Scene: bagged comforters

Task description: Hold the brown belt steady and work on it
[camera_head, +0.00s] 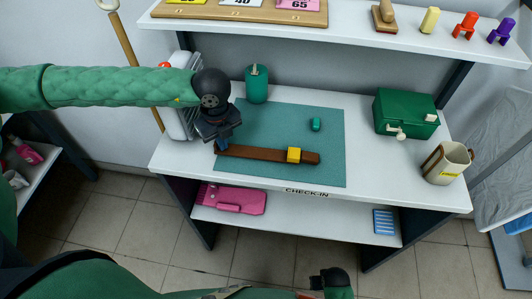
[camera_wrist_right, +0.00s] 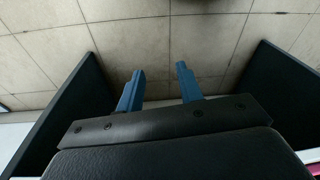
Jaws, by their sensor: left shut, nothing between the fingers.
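The brown belt (camera_head: 258,154) lies flat across the front part of the teal mat (camera_head: 268,119) on the table. A small yellow block (camera_head: 293,155) sits on it towards its right end. My left gripper (camera_head: 222,143) points down at the belt's left end, shut with nothing between its fingers. Whether its fingertips touch the belt cannot be told. My right gripper (camera_wrist_right: 160,74) is open and empty in the right wrist view, with floor tiles behind it. The belt does not show in that view.
A small teal piece (camera_head: 316,124) lies on the mat. A green cylinder (camera_head: 257,84) stands behind it. A green box (camera_head: 405,113) and a beige mug (camera_head: 446,162) stand at the table's right. A pink case (camera_head: 232,199) lies on the lower shelf. An upper shelf (camera_head: 350,30) overhangs the back.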

